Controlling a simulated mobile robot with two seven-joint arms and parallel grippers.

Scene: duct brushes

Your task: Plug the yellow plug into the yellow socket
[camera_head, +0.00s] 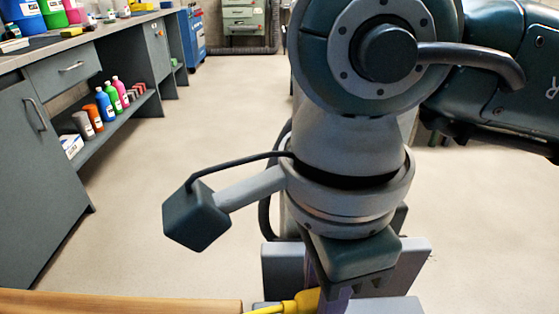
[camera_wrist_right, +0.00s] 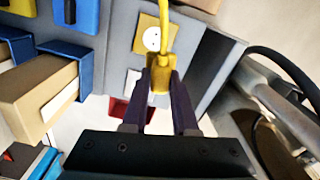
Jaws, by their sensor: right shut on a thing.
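My right gripper (camera_wrist_right: 161,82) is shut on the yellow plug (camera_wrist_right: 159,72) in the right wrist view. A yellow cable (camera_wrist_right: 166,38) runs up from the plug. The yellow socket (camera_wrist_right: 152,34), a yellow square plate with a white round face, is on the grey panel beyond the fingertips. The cable passes in front of its right part. I cannot tell the gap between plug and socket. In the head view the right gripper (camera_head: 334,296) points down at the bottom edge, with the yellow plug (camera_head: 306,300) at its finger. My left gripper is not in view.
A red plate (camera_wrist_right: 121,108) sits lower on the panel. Blue holders (camera_wrist_right: 72,55) and a cardboard-coloured box (camera_wrist_right: 42,92) stand to the left in the wrist view. A wooden edge (camera_head: 120,301) runs along the head view's bottom left. The floor (camera_head: 130,235) beyond is clear.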

